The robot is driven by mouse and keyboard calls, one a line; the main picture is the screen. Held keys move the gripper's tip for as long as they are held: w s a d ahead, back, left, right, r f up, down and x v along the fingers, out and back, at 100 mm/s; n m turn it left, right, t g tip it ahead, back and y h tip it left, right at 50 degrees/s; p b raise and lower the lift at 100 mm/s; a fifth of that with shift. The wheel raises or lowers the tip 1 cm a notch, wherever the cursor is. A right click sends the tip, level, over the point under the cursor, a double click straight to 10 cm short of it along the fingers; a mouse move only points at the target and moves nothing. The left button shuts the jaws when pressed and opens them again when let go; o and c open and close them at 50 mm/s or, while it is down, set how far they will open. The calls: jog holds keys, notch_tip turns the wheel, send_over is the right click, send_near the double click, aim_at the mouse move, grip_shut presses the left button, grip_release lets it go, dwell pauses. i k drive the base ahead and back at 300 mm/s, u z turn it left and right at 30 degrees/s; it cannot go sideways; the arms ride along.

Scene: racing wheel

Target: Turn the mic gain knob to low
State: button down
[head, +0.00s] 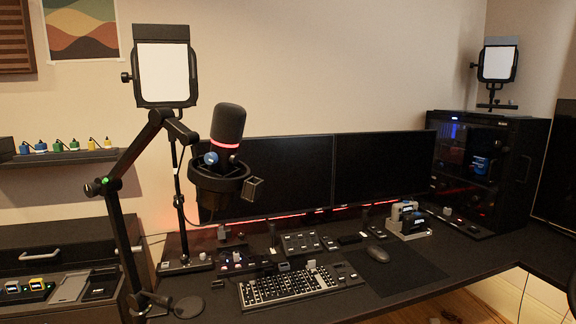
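A black microphone (228,122) with a glowing red ring hangs in a round shock mount (219,185) on a jointed black boom arm (118,215), left of the screens. A small round blue knob (211,158) shows on the microphone's lower body, on the left. It looks like the gain knob, but no label can be read and its setting is too small to tell. My gripper is not in view.
Two dark monitors (265,178) stand behind the microphone. A keyboard (287,287), several small control boxes (302,243) and a mouse (377,254) lie on the dark desk (410,300). A panel light (166,75) rises close behind the boom arm. A computer case (520,165) stands right.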

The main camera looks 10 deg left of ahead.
aim_at(210, 158)
jog(key=u, duration=1.3)
jog(key=k, duration=0.5)
jog(key=u, duration=1.05)
jog(key=i, duration=0.7)
jog(key=z, duration=0.75)
